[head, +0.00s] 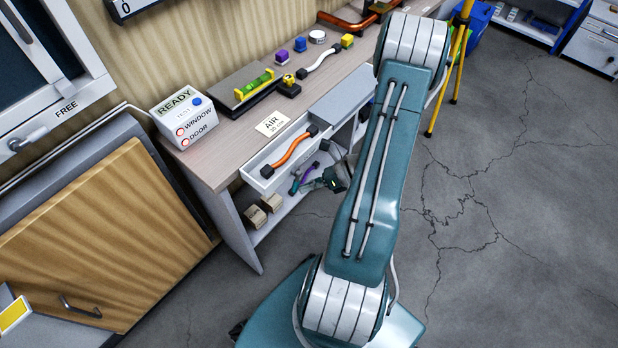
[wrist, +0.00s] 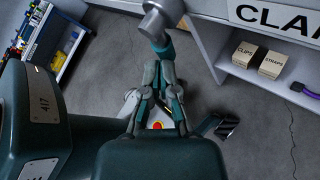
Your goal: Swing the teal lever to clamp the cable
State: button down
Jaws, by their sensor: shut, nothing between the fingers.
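My gripper (wrist: 158,68) is shut and empty in the wrist view. Its teal and grey fingers meet in front of the bench. Just past the fingertips is a grey round hub with a short teal part (wrist: 165,46), which looks like the lever; I cannot tell whether the fingers touch it. In the head view my gripper (head: 337,180) is small and low in front of the bench, partly behind my arm, and the lever cannot be made out. An orange cable (head: 290,152) with black ends lies in the white tray (head: 258,184) at the bench front.
A yellow tripod (head: 455,70) stands right. The floor is open.

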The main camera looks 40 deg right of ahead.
jog(key=shift+a+m+t+y, duration=0.3)
jog(key=shift+m+y, duration=0.1)
jog(key=shift+y, duration=0.4)
jog(key=shift+a+r+m+t+y, duration=0.15)
jog(key=shift+a+m+t+y, duration=0.15)
jog(key=shift+m+y, duration=0.35)
jog(key=shift+a+r+m+t+y, duration=0.15)
jog(key=shift+a+m+t+y, duration=0.25)
jog(key=shift+y, duration=0.45)
jog(key=shift+s+r, duration=0.1)
dwell(1.4)
